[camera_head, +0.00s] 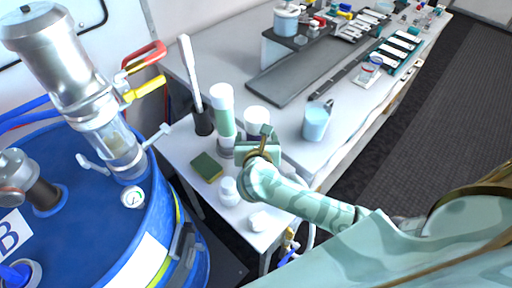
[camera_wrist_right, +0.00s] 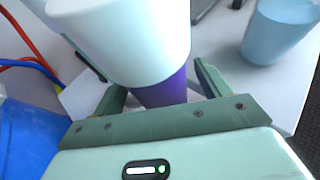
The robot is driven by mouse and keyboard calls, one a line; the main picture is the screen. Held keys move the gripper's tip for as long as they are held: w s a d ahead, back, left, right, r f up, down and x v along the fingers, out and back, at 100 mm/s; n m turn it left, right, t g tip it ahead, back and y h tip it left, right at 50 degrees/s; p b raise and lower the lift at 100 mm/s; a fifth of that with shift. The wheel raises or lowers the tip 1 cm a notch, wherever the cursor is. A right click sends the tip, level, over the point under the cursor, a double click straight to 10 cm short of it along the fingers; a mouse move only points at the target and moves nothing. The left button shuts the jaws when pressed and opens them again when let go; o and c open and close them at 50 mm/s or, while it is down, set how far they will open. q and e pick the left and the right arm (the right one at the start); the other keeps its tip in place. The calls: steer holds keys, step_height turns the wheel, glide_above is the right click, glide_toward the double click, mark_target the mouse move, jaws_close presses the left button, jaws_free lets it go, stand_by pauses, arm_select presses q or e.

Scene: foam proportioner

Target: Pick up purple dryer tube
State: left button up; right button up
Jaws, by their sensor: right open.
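A tube with a wide white top and a purple lower part (camera_wrist_right: 165,92) stands close in front of my right gripper (camera_wrist_right: 150,80) in the right wrist view. The gripper's two fingers are apart, one on each side of the purple part; whether either touches it I cannot tell. In the head view the tube's white top (camera_head: 257,116) shows just behind my right gripper (camera_head: 254,138), which hides most of its lower part. My left gripper is not in view.
A taller pale green tube with a white top (camera_head: 223,110) stands just left. A green sponge (camera_head: 206,167), a white bottle (camera_head: 229,190) and a light-blue beaker (camera_head: 316,122) are nearby. A large blue drum (camera_head: 165,215) stands at the left.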

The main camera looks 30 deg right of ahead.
steer(key=shift+s+r, duration=0.1)
steer(key=shift+c, duration=0.7)
steer(key=c, duration=1)
steer(key=shift+c, duration=1.1)
steer(key=shift+r, duration=0.15)
